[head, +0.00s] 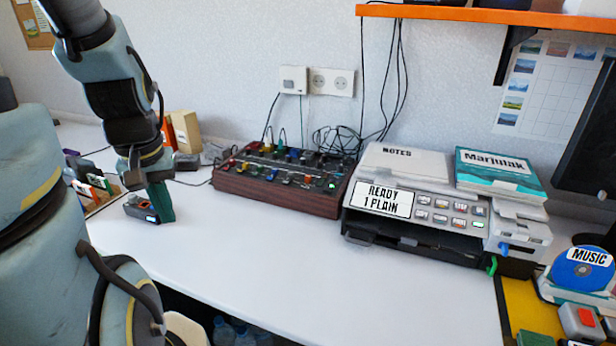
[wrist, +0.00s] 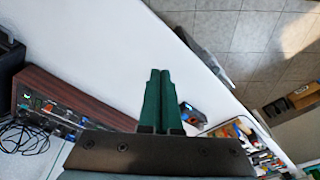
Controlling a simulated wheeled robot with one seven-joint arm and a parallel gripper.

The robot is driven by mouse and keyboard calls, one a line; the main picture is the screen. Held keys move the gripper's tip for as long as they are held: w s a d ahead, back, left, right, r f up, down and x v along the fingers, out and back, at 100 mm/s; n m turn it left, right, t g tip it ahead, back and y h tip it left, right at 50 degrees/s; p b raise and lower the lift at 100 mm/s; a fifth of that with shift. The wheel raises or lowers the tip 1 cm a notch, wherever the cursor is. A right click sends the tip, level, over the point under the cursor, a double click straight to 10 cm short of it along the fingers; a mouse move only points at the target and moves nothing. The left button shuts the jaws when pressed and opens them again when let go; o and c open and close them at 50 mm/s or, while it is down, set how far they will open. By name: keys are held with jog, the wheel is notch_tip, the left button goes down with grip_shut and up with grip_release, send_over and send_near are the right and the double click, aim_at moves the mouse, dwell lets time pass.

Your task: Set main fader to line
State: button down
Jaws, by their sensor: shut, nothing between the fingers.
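The mixer (head: 285,178) is a dark wood-sided box with coloured knobs and faders, on the white desk against the wall in the head view. It also shows at the left of the wrist view (wrist: 70,100). The main fader and its line are too small to pick out. My gripper (head: 161,203) is left of the mixer, pointing down close to the desk, apart from the mixer. In the wrist view its green fingers (wrist: 160,95) are together, with nothing between them.
A small dark device with a lit display (head: 141,209) is right beside my fingers. A printer (head: 425,205) stands right of the mixer. Black cables (head: 340,140) hang behind the mixer. The white desk in front of the mixer is clear.

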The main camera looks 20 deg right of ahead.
jog(key=c, duration=1.5)
grip_release()
jog(key=o, duration=0.5)
jog(key=shift+m, duration=0.6)
jog(key=w+d, duration=0.1)
jog(key=w, duration=0.1)
jog(key=w+d+r, duration=0.1)
jog(key=w+d, duration=0.1)
jog(key=w+d+p, duration=0.1)
jog(key=w, duration=0.2)
jog(key=shift+d+r, duration=0.15)
jog(key=shift+d, duration=0.25)
jog(key=shift+o, duration=1)
jog(key=w+d+m+g, duration=0.1)
jog(key=w+d, duration=0.6)
jog(key=d, duration=0.1)
jog(key=shift+r+m+p, duration=0.25)
jog(key=shift+m+p, duration=0.05)
jog(key=shift+p, duration=0.05)
jog(key=m+p, duration=0.2)
jog(key=m, duration=0.3)
send_near(308, 176)
jog(key=shift+g, duration=0.3)
notch_tip(308, 176, down, 9)
jog(key=shift+w+d+r+p, duration=0.1)
jog(key=shift+w+r+p, duration=0.05)
jog(key=shift+p, duration=0.95)
jog(key=shift+c, duration=0.2)
